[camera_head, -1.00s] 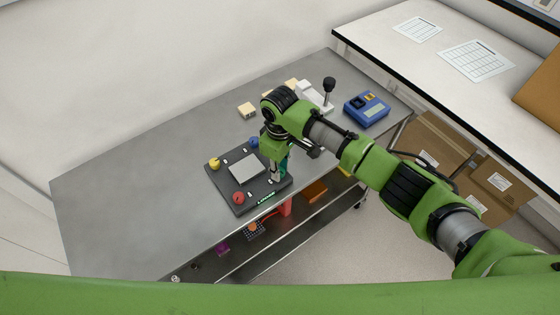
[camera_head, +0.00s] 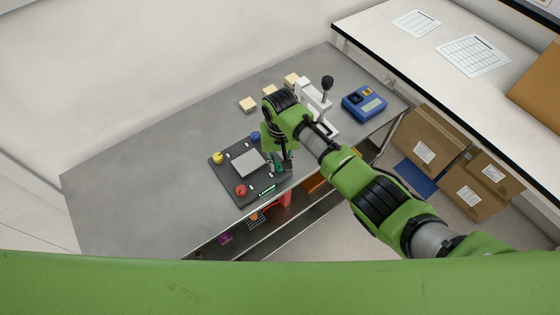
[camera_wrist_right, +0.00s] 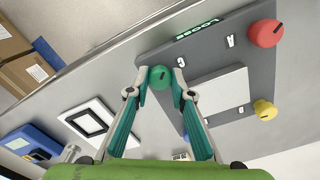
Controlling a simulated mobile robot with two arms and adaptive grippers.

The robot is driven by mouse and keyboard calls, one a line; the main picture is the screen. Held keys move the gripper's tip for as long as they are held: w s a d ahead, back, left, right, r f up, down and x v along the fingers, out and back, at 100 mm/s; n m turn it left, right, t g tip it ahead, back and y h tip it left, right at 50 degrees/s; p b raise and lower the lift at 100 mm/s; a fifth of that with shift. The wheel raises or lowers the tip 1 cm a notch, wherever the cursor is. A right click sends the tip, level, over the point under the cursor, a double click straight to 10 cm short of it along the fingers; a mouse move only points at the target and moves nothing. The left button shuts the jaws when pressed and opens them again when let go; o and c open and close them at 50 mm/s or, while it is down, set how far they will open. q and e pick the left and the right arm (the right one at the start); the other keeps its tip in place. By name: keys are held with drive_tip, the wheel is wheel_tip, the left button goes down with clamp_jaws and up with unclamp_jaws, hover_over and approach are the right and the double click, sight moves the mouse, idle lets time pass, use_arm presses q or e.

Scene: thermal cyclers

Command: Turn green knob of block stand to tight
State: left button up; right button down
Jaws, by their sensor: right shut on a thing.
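The block stand (camera_head: 226,180) is a dark board near the table's front edge, with a light square plate in its middle. Red (camera_head: 240,190), yellow (camera_head: 218,158) and blue (camera_head: 255,137) knobs sit at its other corners. In the right wrist view, the green knob (camera_wrist_right: 159,77) is between the two fingertips of my right gripper (camera_wrist_right: 161,82), which is shut on it. The stand (camera_wrist_right: 255,65) carries a green label reading LOOSE (camera_wrist_right: 197,30) along its edge. In the head view, my right gripper (camera_head: 280,165) largely hides the green knob. My left gripper is not in view.
A blue device (camera_head: 364,103) and a white stand with a black ball-topped lever (camera_head: 327,83) are at the table's right end. Several beige blocks (camera_head: 248,104) lie behind the block stand. The table's left half (camera_head: 140,195) is clear.

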sight(280, 165)
drive_tip(key=shift+m, duration=0.6)
drive_tip(key=shift+w, duration=0.1)
drive_tip(key=c, duration=1.8)
unclamp_jaws()
wheel_tip(280, 165, up, 12)
drive_tip(key=shift+r, duration=0.1)
